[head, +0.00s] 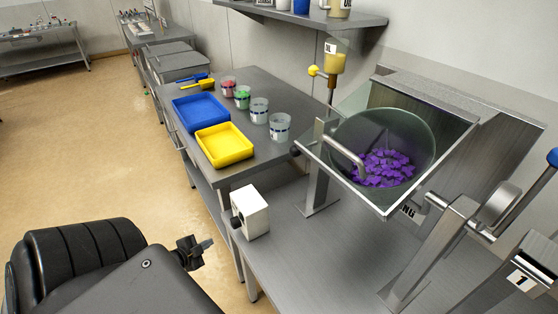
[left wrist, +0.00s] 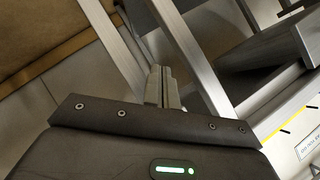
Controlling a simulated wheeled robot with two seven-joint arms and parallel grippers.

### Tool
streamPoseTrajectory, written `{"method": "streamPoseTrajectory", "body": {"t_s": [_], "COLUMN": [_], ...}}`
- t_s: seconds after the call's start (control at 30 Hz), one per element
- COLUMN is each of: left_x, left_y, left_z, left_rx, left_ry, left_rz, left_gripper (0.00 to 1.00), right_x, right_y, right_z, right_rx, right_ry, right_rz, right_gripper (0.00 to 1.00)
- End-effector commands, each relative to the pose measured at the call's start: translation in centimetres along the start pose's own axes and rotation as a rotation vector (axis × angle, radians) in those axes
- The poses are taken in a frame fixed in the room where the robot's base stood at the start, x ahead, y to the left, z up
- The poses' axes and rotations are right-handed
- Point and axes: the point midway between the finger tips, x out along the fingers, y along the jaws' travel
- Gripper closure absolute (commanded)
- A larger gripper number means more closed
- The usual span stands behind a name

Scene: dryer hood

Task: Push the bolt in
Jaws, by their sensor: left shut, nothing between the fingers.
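The dryer hood is a clear, metal-framed pane (head: 447,178) with a curved handle (head: 347,158), tilted over a drum (head: 424,138). Purple pieces (head: 385,168) lie in the drum. A metal upright (head: 318,175) stands at the hood's left side, with a small dark end piece (head: 296,150) near it; I cannot tell whether this is the bolt. My left gripper (head: 207,243) is shut and empty, left of the white box and apart from the hood. Its closed fingers (left wrist: 162,75) also show in the left wrist view. My right gripper is not in view.
A white box (head: 252,211) with a black knob sits at the bench's front edge. Blue (head: 200,111) and yellow (head: 224,146) trays and several cups (head: 280,126) stand on the table behind. Metal arms stand at the right. Open floor (head: 100,150) lies left.

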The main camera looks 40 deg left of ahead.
Motion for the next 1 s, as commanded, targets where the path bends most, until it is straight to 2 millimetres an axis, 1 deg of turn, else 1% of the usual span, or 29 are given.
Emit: {"method": "streamPoseTrajectory", "body": {"t_s": [0.03,0.07,0.1,0.17,0.2,0.23,0.3,0.4,0.5,0.6,0.9,1.0], "left_x": [-0.3,-0.7,-1.4,-2.7,-3.7,-4.5,-6.6,-9.2,-10.8,-11.5,-11.5,-11.3], "left_y": [-4.7,-7.1,-9.9,-13.2,-14.8,-15.7,-16.6,-17.1,-17.3,-17.3,-17.3,-17.4], "left_z": [-3.3,-5.5,-8.4,-12.9,-15.9,-18.2,-22.9,-27.4,-29.9,-30.8,-30.9,-31.2], "left_rx": [0.096,0.152,0.223,0.328,0.396,0.444,0.549,0.661,0.726,0.751,0.752,0.751], "left_ry": [0.103,0.164,0.241,0.354,0.431,0.491,0.621,0.757,0.835,0.864,0.866,0.866], "left_rz": [-0.051,-0.080,-0.114,-0.157,-0.185,-0.208,-0.265,-0.337,-0.384,-0.402,-0.404,-0.405], "left_gripper": [1.00,1.00,1.00,1.00,1.00,1.00,1.00,1.00,1.00,1.00,1.00,1.00], "right_x": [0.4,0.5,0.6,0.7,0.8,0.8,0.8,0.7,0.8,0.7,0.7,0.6], "right_y": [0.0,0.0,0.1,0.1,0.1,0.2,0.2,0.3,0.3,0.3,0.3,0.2], "right_z": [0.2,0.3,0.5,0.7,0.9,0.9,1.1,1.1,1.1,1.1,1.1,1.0], "right_rx": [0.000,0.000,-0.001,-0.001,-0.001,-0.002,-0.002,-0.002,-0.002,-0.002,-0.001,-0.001], "right_ry": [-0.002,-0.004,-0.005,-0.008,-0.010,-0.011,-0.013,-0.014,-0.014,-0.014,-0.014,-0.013], "right_rz": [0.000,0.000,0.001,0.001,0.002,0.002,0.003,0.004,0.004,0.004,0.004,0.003], "right_gripper": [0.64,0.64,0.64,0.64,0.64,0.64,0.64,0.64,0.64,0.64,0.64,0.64]}}
